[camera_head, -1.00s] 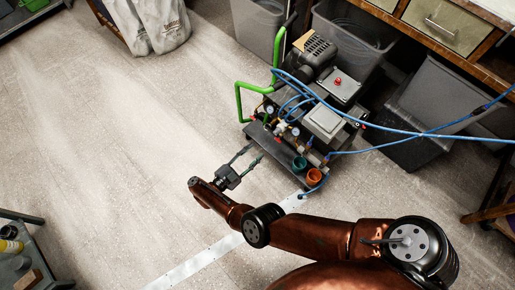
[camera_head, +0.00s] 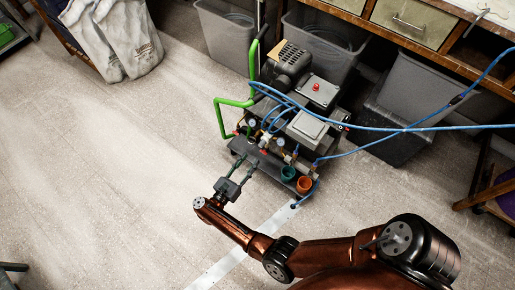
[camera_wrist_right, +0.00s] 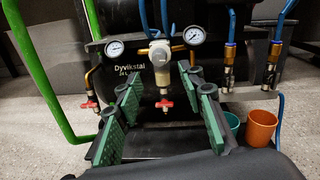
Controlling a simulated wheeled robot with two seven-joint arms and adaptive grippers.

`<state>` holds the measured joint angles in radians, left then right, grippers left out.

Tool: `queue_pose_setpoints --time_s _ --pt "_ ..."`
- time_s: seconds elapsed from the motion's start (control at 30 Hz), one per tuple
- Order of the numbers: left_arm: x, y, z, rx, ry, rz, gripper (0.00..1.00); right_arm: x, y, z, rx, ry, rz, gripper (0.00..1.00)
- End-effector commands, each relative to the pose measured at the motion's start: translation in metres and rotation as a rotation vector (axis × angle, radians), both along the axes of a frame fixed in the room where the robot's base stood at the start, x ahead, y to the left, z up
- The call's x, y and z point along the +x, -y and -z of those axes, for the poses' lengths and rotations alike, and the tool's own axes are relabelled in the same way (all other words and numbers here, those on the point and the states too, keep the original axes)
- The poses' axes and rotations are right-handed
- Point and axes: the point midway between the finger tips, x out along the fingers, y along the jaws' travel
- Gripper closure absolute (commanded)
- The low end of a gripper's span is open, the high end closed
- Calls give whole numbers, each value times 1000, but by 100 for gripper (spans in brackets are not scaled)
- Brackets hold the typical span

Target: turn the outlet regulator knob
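A wheeled compressor (camera_head: 305,125) with a dark tank stands on the floor in the head view. In the right wrist view, a pale regulator body (camera_wrist_right: 160,55) sits between a left gauge (camera_wrist_right: 114,48) and a right gauge (camera_wrist_right: 194,36). A red valve handle (camera_wrist_right: 165,105) is below the regulator, and another red handle (camera_wrist_right: 90,104) is at left. I cannot tell for sure which part is the outlet regulator knob. My right gripper (camera_head: 247,162) is at the compressor's front, its fingers open around empty space, pointing at the regulator. My left gripper is not in view.
A green handle frame (camera_head: 219,120) rises at the compressor's left. Blue hoses (camera_head: 400,129) run off to the right. Green and orange cups (camera_head: 304,185) sit at the front right. Bins and a workbench (camera_head: 440,55) stand behind.

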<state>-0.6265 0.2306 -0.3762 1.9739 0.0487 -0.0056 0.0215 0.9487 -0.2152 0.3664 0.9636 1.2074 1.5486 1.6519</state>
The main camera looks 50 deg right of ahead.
Motion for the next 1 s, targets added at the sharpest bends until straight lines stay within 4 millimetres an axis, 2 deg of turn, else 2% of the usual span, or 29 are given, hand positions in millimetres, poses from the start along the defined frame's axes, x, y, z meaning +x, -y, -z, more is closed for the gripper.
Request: queue_pose_setpoints --time_s 0.17,0.63,0.8,1.0 --pt "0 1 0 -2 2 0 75 1 5 -1 13 90 -6 64" --pt "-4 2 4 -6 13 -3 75 8 70 0 12 87 -4 64" --pt "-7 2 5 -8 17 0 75 10 78 0 13 87 -6 64" --pt "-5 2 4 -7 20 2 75 10 78 -1 13 87 -6 64"
